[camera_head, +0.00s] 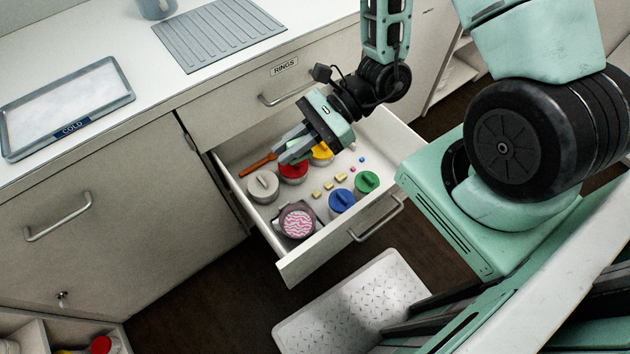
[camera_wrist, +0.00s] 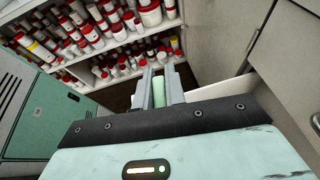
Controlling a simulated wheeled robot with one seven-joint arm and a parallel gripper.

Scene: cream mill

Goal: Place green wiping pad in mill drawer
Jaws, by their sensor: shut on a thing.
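My gripper (camera_head: 288,148) is over the back left part of an open drawer (camera_head: 305,268), pointing left and down. It is shut on the green wiping pad, which shows between the fingers in the wrist view (camera_wrist: 158,92). In the head view only a small green piece shows by the fingers, near the red-lidded and yellow-lidded pots. I cannot tell whether the pad touches anything below it. No label shows on the open drawer.
The drawer holds pots with grey (camera_head: 262,185), red (camera_head: 293,168), yellow (camera_head: 321,153), blue (camera_head: 341,201) and green (camera_head: 367,181) lids, a pink zigzag-topped item (camera_head: 297,223), an orange-brown handle (camera_head: 257,165) and small yellow blocks. A closed drawer labelled RINGS (camera_head: 240,105) is above.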

